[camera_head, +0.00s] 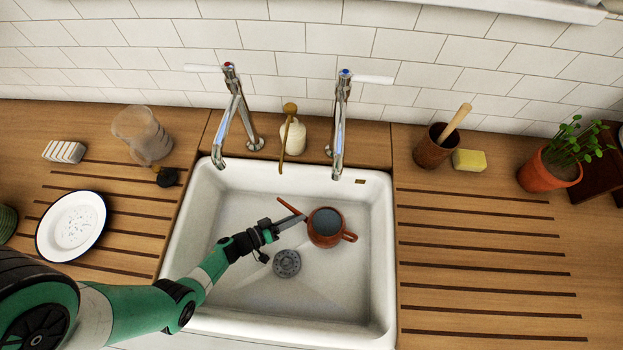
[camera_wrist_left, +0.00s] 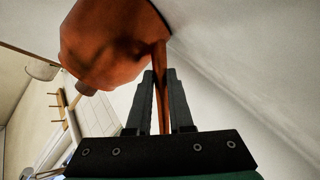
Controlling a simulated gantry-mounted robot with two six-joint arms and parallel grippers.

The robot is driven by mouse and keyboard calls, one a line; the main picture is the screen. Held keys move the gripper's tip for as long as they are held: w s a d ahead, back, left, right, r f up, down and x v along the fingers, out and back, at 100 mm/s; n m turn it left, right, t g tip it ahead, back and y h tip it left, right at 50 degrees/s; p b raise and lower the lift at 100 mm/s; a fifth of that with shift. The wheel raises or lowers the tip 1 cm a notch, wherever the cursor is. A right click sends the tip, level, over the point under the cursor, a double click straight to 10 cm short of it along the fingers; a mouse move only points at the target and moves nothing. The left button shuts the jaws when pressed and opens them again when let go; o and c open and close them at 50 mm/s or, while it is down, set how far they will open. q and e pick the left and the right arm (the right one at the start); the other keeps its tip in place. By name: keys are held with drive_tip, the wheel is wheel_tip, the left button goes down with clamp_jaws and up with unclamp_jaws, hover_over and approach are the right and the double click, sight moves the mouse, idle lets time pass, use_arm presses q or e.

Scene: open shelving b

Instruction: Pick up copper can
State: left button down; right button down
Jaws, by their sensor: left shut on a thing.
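The copper can (camera_head: 327,241) is a small reddish-brown vessel with a dark round opening, in the white sink. A loop handle shows on its right side and a thin spout (camera_head: 290,205) points up and left. My left gripper (camera_head: 298,219) reaches it from the left. In the left wrist view, the can's rounded body (camera_wrist_left: 105,40) fills the upper left, and a thin copper part of it runs between the two fingers of the left gripper (camera_wrist_left: 161,78), which is shut on it. Whether the can touches the sink floor is unclear. My right gripper is not in view.
The sink (camera_head: 215,205) has a drain (camera_head: 287,263) below the gripper. Two taps (camera_head: 235,110) (camera_head: 341,115) and a soap bottle (camera_head: 292,137) stand behind it. A plate (camera_head: 73,226) and glass jug (camera_head: 143,135) are left; a brown cup (camera_head: 432,152), sponge (camera_head: 469,160) and potted plant (camera_head: 549,172) are right.

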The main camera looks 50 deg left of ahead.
use_arm(q)
drive_tip(key=shift+r, duration=0.2)
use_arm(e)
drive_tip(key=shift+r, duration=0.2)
